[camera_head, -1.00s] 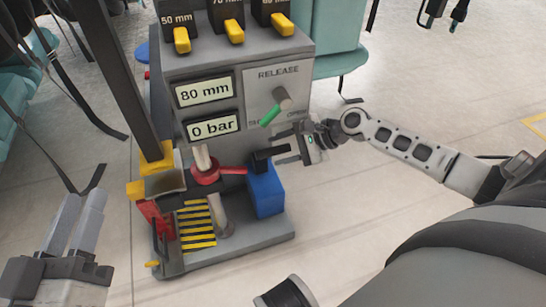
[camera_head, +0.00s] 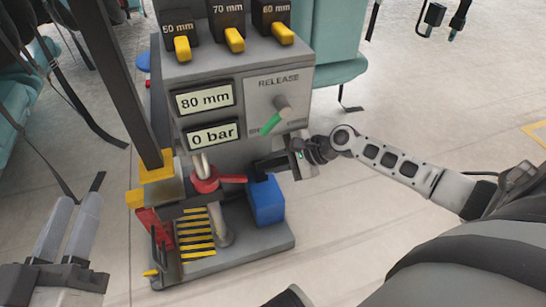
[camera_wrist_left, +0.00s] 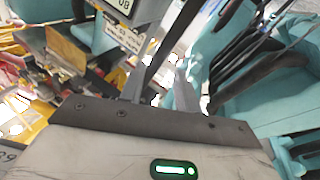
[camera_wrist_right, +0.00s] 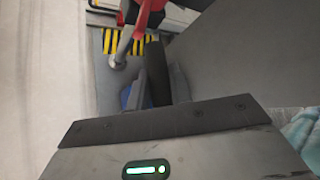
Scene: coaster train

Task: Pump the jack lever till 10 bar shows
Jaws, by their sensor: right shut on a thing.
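The grey jack (camera_head: 285,75) shows 0 bar on its lower display (camera_head: 212,134) and 80 mm on the upper one (camera_head: 205,97). The jack lever (camera_head: 232,179) has a red arm running right from a red collar to a black grip, above a blue block (camera_head: 266,202). My right gripper (camera_head: 278,165) is shut on the black grip from the right; the dark grip also shows between its fingers in the right wrist view (camera_wrist_right: 157,85). My left gripper (camera_head: 70,228) is open and empty at the lower left, well apart from the jack.
Yellow levers (camera_head: 234,40) line the top. A dark upright post (camera_head: 115,80) stands at the jack's left. Teal seats (camera_head: 335,40) are behind; the floor to the right is clear.

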